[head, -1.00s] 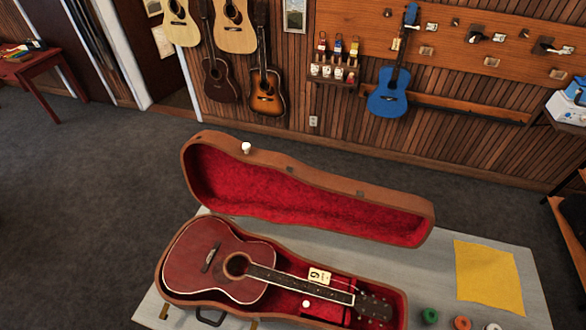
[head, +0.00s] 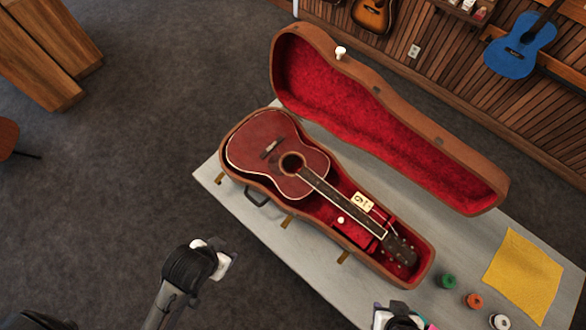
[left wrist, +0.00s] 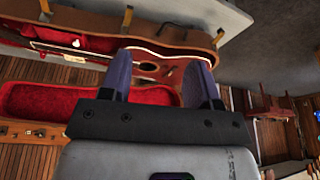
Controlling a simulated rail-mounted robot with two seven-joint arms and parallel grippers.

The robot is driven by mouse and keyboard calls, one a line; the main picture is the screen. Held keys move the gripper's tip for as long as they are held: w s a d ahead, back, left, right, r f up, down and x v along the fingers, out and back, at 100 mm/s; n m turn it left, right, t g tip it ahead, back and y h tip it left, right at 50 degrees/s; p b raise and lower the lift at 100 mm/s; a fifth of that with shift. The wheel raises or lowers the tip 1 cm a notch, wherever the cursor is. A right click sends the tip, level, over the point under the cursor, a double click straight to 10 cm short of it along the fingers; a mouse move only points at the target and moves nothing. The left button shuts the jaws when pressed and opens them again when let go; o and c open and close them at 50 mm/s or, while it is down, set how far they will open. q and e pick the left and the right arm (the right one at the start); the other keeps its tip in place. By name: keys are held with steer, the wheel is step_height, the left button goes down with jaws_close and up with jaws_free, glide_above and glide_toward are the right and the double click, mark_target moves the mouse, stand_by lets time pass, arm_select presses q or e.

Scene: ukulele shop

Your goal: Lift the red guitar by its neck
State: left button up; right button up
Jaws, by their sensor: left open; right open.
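The red guitar (head: 275,150) lies face up in the open case (head: 232,188). Its body is at the left end, and its dark neck (head: 340,205) runs down right to the headstock. A small tag marked 6 (head: 362,202) lies beside the neck. My right gripper (head: 402,318) is at the bottom edge, partly cut off, apart from the guitar. My left arm shows at lower left; its fingers are not clear there. In the left wrist view, my left gripper (left wrist: 160,75) is open and empty, its fingers pointing toward the case and the guitar (left wrist: 168,72), with a visible gap.
The case lid (head: 455,175) stands open behind. The grey table (head: 300,245) has a yellow cloth (head: 523,275), a green roll (head: 447,281), an orange roll (head: 473,301) and a white roll (head: 499,321) at right. The case handle (head: 256,197) faces front.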

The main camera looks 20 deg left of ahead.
arm_select(q)
steer(key=o, duration=0.4)
steer(key=shift+c, duration=0.2)
